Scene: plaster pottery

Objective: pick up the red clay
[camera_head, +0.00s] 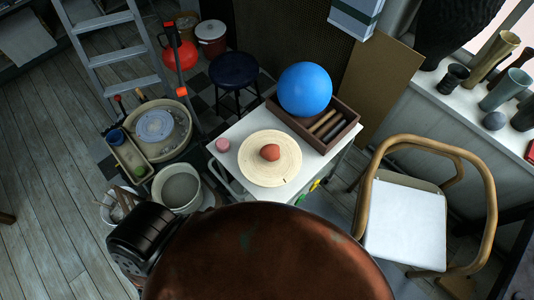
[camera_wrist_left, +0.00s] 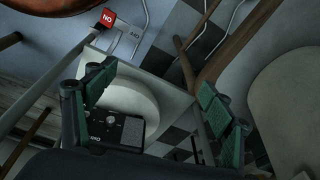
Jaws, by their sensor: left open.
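The red clay (camera_head: 270,152) is a small reddish-brown lump. It sits near the middle of a round, cream-coloured disc (camera_head: 285,172) on a white table in the head view. My left gripper (camera_wrist_left: 158,95) shows in the left wrist view with its two green-padded fingers spread wide and nothing between them. I cannot make out its fingers in the head view. The red clay is not visible in the left wrist view. My right gripper is not in view.
On the white table (camera_head: 227,135), a pink lump (camera_head: 222,145) lies left of the disc. A blue ball (camera_head: 305,89) rests in a wooden tray (camera_head: 349,112) behind it. A wooden chair (camera_head: 482,190) stands right. A large brown rounded surface (camera_head: 265,262) fills the bottom centre.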

